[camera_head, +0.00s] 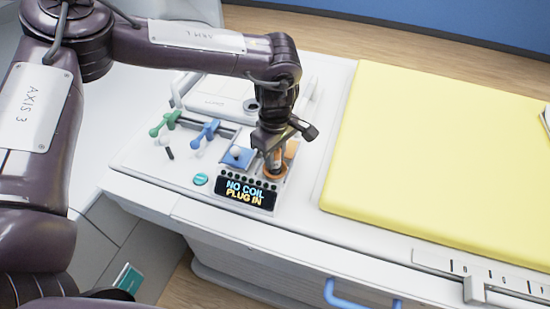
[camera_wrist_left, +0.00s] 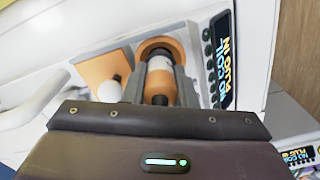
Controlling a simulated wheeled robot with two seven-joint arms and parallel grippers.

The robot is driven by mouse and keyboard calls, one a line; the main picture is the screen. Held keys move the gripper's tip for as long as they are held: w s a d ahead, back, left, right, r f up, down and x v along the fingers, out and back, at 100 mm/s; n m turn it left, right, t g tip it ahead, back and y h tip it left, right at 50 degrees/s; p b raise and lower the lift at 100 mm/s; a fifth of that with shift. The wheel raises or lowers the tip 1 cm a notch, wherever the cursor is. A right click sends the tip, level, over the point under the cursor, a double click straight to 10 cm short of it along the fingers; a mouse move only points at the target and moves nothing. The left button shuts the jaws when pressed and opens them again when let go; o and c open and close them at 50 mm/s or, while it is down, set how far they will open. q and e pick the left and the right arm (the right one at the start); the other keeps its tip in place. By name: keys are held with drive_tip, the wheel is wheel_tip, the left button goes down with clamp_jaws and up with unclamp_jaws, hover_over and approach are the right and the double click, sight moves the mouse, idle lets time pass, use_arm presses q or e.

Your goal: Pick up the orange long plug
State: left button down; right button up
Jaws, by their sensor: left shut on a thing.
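The orange long plug (camera_wrist_left: 161,82) has an orange body with a white band and stands in a round orange socket (camera_wrist_left: 168,45). In the head view the plug (camera_head: 275,158) is mostly hidden by my left gripper (camera_head: 274,160), which reaches down over it from above. In the left wrist view my left gripper (camera_wrist_left: 160,90) has a grey finger on each side of the plug and is shut on it. The plug's lower end is still within the socket ring. My right gripper is in neither view.
A blue square with a white knob (camera_head: 237,155), a blue lever (camera_head: 206,134) and a green lever (camera_head: 166,123) stand left of the plug. A display reading "NO COIL PLUG IN" (camera_head: 246,193) is in front. A yellow pad (camera_head: 430,150) lies to the right.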

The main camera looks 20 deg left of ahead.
use_arm(q)
wheel_tip(320, 180, up, 13)
drive_tip(key=shift+f+b, duration=0.15)
drive_tip(key=shift+b, duration=0.7)
wheel_tip(320, 180, up, 6)
drive_tip(key=shift+r+p, duration=0.2)
drive_tip(key=shift+p, duration=0.25)
drive_tip(key=shift+f, duration=0.15)
wheel_tip(320, 180, down, 3)
drive_tip(key=shift+r, duration=0.2)
